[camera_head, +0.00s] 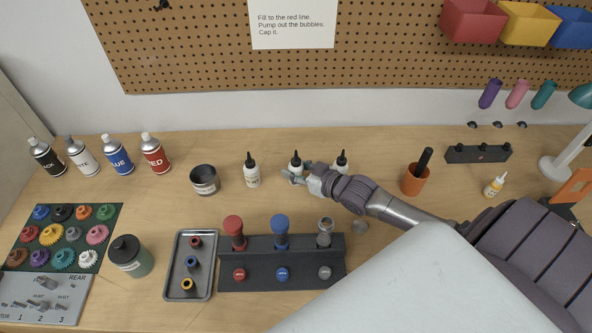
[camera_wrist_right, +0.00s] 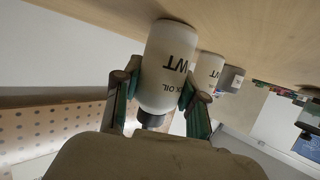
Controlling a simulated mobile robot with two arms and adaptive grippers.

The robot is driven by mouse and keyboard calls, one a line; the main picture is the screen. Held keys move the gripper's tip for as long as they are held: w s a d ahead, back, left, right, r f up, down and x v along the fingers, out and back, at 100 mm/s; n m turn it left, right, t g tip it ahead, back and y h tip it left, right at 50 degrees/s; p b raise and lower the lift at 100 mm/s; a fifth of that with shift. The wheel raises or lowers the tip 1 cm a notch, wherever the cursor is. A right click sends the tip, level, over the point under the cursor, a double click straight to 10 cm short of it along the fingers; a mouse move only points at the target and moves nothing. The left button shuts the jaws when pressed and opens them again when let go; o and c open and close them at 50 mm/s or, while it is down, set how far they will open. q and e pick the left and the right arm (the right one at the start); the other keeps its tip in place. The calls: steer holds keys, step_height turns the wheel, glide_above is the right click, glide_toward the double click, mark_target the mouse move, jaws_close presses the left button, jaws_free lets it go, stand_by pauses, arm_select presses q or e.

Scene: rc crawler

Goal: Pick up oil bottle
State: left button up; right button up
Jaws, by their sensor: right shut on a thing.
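Three white oil bottles with black caps stand in a row at the back of the wooden bench: a left one (camera_head: 252,171), a middle one (camera_head: 296,160) and a right one (camera_head: 341,160). My right gripper (camera_head: 293,178) is at the middle bottle and hides its lower body. In the right wrist view, my right gripper (camera_wrist_right: 160,90) is shut on this white oil bottle (camera_wrist_right: 168,68), its fingers on both sides. Its label reads "OIL" and "WT" upside down. Its base is at or very near the bench top; I cannot tell if it touches. My left gripper is not in view.
A dark round tin (camera_head: 204,180) stands left of the bottles. An orange cup (camera_head: 415,180) stands to the right, beyond my forearm. A black rack (camera_head: 300,262) with coloured-top tools and a grey tray (camera_head: 191,290) lie in front. Spray cans (camera_head: 155,153) stand at the back left.

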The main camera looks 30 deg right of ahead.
mark_target(297, 162)
steer(key=r, duration=0.2)
steer(key=s+r+b, duration=0.1)
steer(key=r, duration=0.1)
steer(key=shift+r, duration=0.1)
steer(key=s+r+b, duration=0.1)
steer(key=s+r, duration=0.5)
steer(key=s, duration=0.4)
steer(key=shift+s+a+r, duration=0.35)
